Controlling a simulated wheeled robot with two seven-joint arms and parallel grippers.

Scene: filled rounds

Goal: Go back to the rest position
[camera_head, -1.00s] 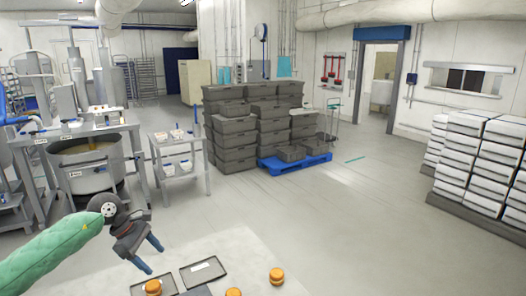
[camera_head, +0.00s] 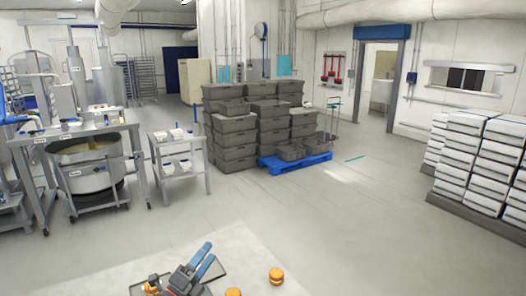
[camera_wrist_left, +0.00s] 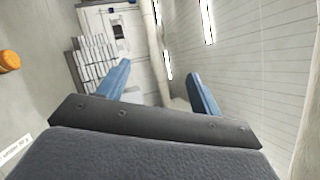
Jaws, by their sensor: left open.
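My left gripper (camera_head: 206,256) is at the bottom of the head view, over the pale table, with its blue fingers pointing up and away. It is open and nothing shows between its fingers. In the left wrist view its two blue fingers (camera_wrist_left: 159,72) stand well apart, with only the far room behind them. A filled round (camera_head: 276,275) lies on the table (camera_head: 253,254) to the gripper's right. Another round (camera_head: 233,292) is at the lower picture edge, and a third (camera_head: 152,286) is to the left, partly hidden. My right gripper is not in view.
A dark tray (camera_head: 137,290) lies on the table, partly covered by my gripper. Beyond the table are a steel trolley (camera_head: 182,178), a large mixing bowl (camera_head: 90,178), stacked grey crates (camera_head: 236,140) and white stacked boxes (camera_head: 468,150). The floor between is open.

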